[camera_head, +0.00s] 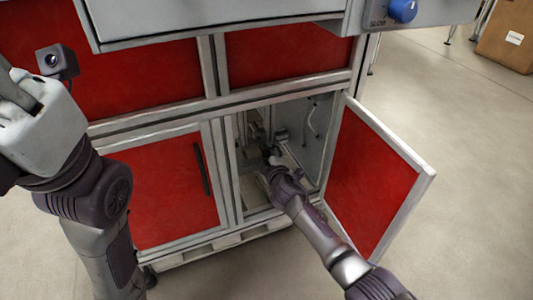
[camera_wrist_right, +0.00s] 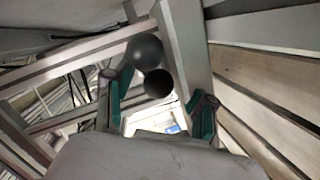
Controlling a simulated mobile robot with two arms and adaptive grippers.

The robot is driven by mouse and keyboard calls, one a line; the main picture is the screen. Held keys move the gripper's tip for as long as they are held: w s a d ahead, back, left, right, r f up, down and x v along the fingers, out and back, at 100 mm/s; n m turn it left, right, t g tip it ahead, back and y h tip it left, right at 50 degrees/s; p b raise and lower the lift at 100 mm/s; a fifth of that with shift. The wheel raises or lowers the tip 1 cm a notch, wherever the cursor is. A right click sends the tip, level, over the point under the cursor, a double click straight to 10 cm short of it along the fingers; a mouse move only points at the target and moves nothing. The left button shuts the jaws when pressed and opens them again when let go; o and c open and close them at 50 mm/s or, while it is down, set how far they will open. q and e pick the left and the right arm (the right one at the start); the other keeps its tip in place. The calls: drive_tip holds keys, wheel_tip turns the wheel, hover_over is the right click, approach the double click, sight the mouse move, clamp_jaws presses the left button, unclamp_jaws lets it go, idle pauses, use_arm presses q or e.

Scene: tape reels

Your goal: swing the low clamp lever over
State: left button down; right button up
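Two dark round knobs, an upper one (camera_wrist_right: 145,50) and a lower one (camera_wrist_right: 158,83), show close together in the right wrist view. They look like lever ends; I cannot tell which belongs to the low clamp lever, and their shafts are mostly hidden. My right gripper (camera_wrist_right: 157,95) is open, its teal-padded fingers on either side of the lower knob, with no clear contact. In the head view my right arm reaches into the open lower cabinet, where the right gripper (camera_head: 270,156) is small and dark. My left arm is at the left; its fingers are out of frame.
The red cabinet door (camera_head: 374,180) stands open to the right of my right arm. The closed red door (camera_head: 165,190) is on the left. Cabinet walls (camera_head: 314,130) and metal bars (camera_wrist_right: 75,60) leave tight room around the right gripper.

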drive_tip(key=shift+r, duration=0.1)
drive_tip(key=v, duration=1.2)
